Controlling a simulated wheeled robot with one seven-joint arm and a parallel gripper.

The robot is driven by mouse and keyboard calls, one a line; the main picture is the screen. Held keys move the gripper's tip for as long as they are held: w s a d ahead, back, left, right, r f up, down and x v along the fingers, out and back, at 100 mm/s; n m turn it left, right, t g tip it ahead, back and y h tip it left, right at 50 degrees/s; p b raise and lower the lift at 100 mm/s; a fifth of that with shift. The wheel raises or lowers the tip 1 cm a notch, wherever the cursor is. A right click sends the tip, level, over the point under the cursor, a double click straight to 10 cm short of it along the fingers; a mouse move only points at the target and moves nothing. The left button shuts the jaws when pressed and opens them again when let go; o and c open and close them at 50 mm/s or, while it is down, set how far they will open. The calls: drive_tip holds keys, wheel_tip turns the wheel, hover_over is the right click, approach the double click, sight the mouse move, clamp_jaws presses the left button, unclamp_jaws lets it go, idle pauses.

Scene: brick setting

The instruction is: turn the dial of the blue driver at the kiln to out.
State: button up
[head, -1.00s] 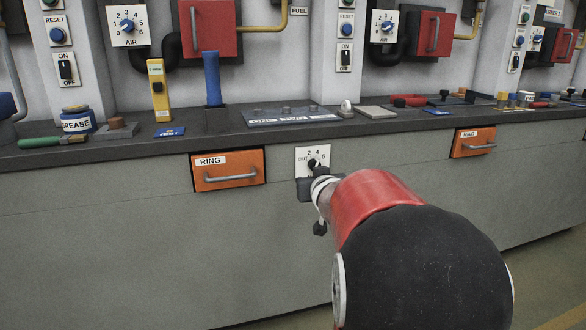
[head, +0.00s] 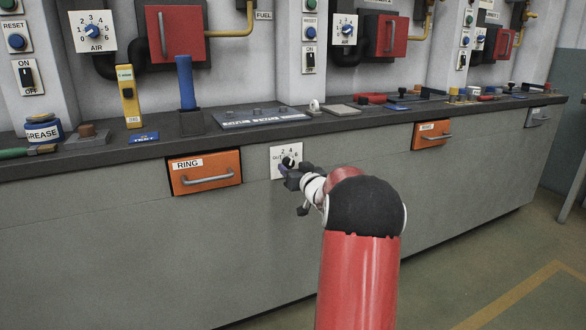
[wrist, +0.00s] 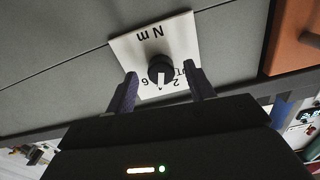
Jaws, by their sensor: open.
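A white dial plate (head: 279,153) is on the grey bench front, right of an orange drawer. In the wrist view the plate (wrist: 175,42) appears upside down, marked Nm, with OUT, 2 and 6 readable. Its black knob (wrist: 160,68) has a white pointer aimed down in that view, between 2 and 6. My gripper (wrist: 161,76) is open, one finger on each side of the knob; contact cannot be told. In the head view my gripper (head: 292,178) is at the plate and covers part of it. A blue upright driver (head: 186,82) stands in a dark holder on the bench above.
The orange RING drawer (head: 205,172) with a protruding handle is left of the dial; another orange drawer (head: 431,135) is to the right. The dark bench top (head: 225,140) overhangs above with several tools on it. Open floor (head: 480,270) lies at the right.

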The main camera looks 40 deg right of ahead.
drive_tip(key=shift+w, duration=0.25)
drive_tip(key=shift+c, duration=0.3)
drive_tip(key=c, duration=0.9)
